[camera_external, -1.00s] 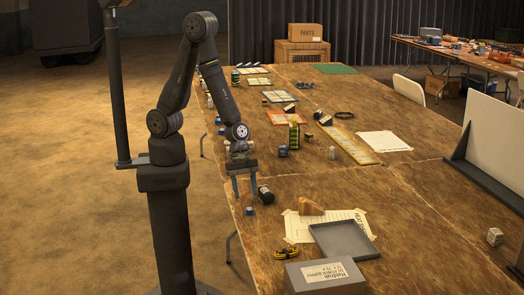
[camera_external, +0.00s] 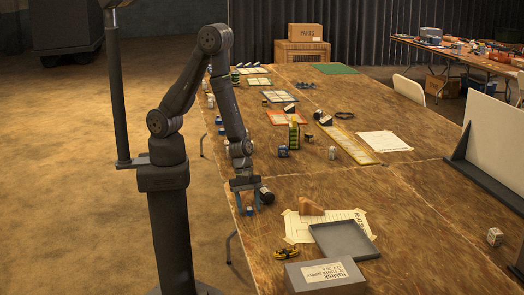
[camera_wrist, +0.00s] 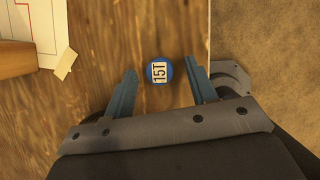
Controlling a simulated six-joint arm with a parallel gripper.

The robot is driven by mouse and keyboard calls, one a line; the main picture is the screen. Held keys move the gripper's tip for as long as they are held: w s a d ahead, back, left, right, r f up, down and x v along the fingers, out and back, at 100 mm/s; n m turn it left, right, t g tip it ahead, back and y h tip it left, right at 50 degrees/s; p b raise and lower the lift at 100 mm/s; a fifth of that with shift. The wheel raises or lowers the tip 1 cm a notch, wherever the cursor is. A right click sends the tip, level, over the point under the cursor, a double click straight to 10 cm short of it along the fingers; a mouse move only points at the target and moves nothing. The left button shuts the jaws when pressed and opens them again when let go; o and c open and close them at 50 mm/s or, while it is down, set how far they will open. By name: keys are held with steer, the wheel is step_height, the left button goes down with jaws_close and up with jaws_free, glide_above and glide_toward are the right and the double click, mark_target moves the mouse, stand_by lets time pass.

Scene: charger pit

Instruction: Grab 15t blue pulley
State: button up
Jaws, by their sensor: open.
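The blue pulley (camera_wrist: 159,73) is a small round blue piece with a white "15T" label on top. It sits on the wooden table near its left edge. In the external view the blue pulley (camera_external: 250,210) shows low between the fingers. My gripper (camera_wrist: 163,75) is open, with one blue finger on each side of the pulley and a gap on both sides. In the external view my gripper (camera_external: 248,208) points down over the table edge area. I cannot tell the exact height of the fingertips above the table.
The table edge is close on the left.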

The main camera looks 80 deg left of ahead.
steer(key=c, duration=1.1)
steer(key=shift+o, duration=0.2)
steer(key=shift+r, duration=0.25)
steer(key=shift+r, duration=0.75)
steer(key=r, duration=0.1)
steer(key=s+r, duration=0.1)
steer(key=shift+d+r, duration=0.15)
steer(key=shift+r, duration=0.25)
steer(key=s+d+r, duration=0.2)
steer(key=s+r, duration=0.4)
steer(key=s, duration=0.4)
steer(key=shift+s+d, duration=0.15)
steer(key=shift+d, duration=0.1)
